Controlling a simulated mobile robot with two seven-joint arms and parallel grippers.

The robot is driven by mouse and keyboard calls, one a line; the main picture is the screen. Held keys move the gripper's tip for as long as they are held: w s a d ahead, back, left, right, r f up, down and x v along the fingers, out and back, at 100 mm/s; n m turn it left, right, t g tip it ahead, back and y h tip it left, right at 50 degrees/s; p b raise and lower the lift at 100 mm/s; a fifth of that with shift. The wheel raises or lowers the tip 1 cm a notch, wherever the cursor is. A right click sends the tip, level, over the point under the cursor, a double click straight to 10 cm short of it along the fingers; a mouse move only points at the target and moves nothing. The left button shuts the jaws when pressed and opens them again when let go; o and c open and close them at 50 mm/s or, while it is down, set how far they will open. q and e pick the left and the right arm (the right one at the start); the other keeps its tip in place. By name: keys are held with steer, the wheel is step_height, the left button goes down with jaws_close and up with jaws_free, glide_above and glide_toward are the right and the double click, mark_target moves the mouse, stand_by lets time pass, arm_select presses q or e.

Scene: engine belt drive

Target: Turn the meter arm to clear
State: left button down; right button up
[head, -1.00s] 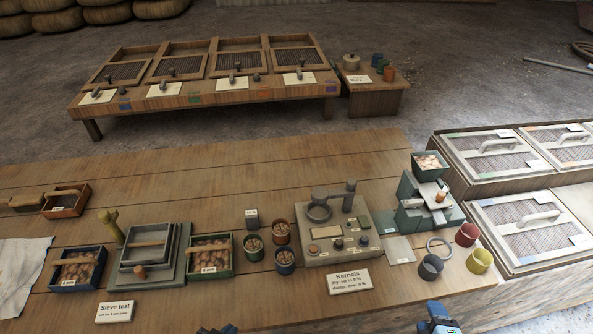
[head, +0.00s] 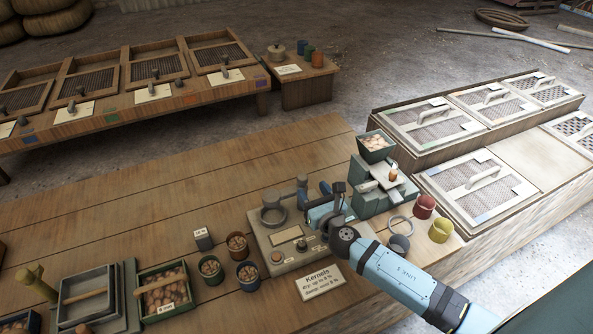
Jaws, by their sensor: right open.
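The moisture meter (head: 290,262) is a beige-grey box near the front edge of the wooden bench, with a small display and several knobs. Its dark grey meter arm (head: 274,217) carries a ring at the left and reaches to an upright post at the back right. My right gripper (head: 332,188) is open, just right of the post and over the meter's right side. My arm hides the meter's right part, and I cannot tell whether the fingers touch the post. My left gripper is not in view.
A "Kernels" sign (head: 320,281) stands in front of the meter. Small cups of kernels (head: 211,269) stand at its left. A green-grey hopper machine (head: 378,188) is close at the right, with red (head: 424,206) and yellow (head: 440,229) cups nearby. The bench behind is clear.

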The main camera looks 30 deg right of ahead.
steer(key=w, duration=0.8)
steer(key=shift+w+d, duration=0.25)
steer(key=shift+w, duration=0.1)
jaws_close()
